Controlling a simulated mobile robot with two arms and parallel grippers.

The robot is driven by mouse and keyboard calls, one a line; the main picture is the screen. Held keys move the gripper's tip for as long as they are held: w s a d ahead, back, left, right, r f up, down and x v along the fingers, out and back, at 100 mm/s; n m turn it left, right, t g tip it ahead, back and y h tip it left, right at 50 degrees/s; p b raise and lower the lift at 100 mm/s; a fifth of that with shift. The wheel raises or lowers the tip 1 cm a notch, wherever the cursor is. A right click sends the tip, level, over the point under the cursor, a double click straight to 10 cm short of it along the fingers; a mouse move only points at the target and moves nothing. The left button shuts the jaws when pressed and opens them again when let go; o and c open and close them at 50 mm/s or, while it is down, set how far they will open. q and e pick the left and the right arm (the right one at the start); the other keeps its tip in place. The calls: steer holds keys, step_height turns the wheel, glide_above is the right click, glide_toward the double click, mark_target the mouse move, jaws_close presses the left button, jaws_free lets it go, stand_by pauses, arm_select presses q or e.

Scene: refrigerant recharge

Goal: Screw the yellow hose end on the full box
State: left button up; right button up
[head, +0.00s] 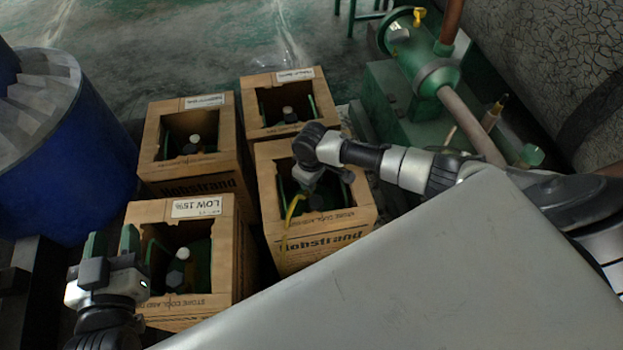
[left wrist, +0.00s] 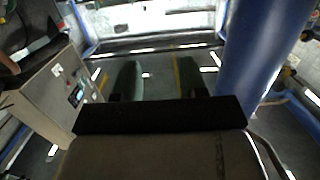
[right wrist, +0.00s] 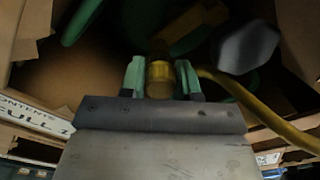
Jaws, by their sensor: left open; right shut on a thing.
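The full box (head: 330,232) is the front right open carton; in the right wrist view its label (right wrist: 35,115) reads "FULL". A green cylinder (right wrist: 150,20) stands inside it. My right gripper (head: 308,180) reaches down into this box. It is shut on the brass-yellow hose end (right wrist: 160,78), between its two green fingers. The yellow hose (head: 290,215) hangs over the box's front. The hose end points at a dark brownish fitting (right wrist: 160,48) on the cylinder; I cannot tell whether they are threaded together. My left gripper (head: 112,242) is open and empty, left of the "LOW 15%" box.
The "LOW 15%" box (head: 240,265) stands front left, with two more cartons, back left (head: 155,130) and back right (head: 246,100), each holding a cylinder. A blue drum (head: 70,170) is at left. Green machinery (head: 390,110) with pipes stands behind my right arm.

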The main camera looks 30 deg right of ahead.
arm_select(q)
steer(key=shift+w+d+r+t, duration=0.1)
steer(key=shift+r+t, duration=0.25)
steer(key=shift+r, duration=0.05)
steer(key=shift+w+d+r+t, duration=0.1)
steer(key=shift+r+t, duration=0.25)
steer(key=shift+r, duration=0.05)
arm_select(e)
steer(key=shift+f, duration=0.45)
arm_select(q)
steer(key=shift+d+r+h+b, duration=0.1)
steer(key=shift+r+h+b, duration=0.25)
steer(key=shift+h, duration=0.05)
arm_select(e)
steer(key=shift+f, duration=0.3)
steer(key=shift+m+p, duration=0.3)
steer(key=shift+p, duration=0.1)
steer(key=shift+m+p, duration=0.35)
steer(key=shift+m, duration=0.05)
steer(key=shift+m+p, duration=0.65)
steer(key=shift+m, duration=0.05)
arm_select(q)
steer(key=s+a+f+g+y, duration=0.3)
steer(key=s+f+g, duration=0.2)
steer(key=f+g, duration=0.3)
steer(key=shift+s+f+p, duration=0.2)
steer(key=shift+f+p, duration=0.1)
steer(key=shift+f, duration=0.25)
arm_select(e)
steer(key=shift+m, duration=0.4)
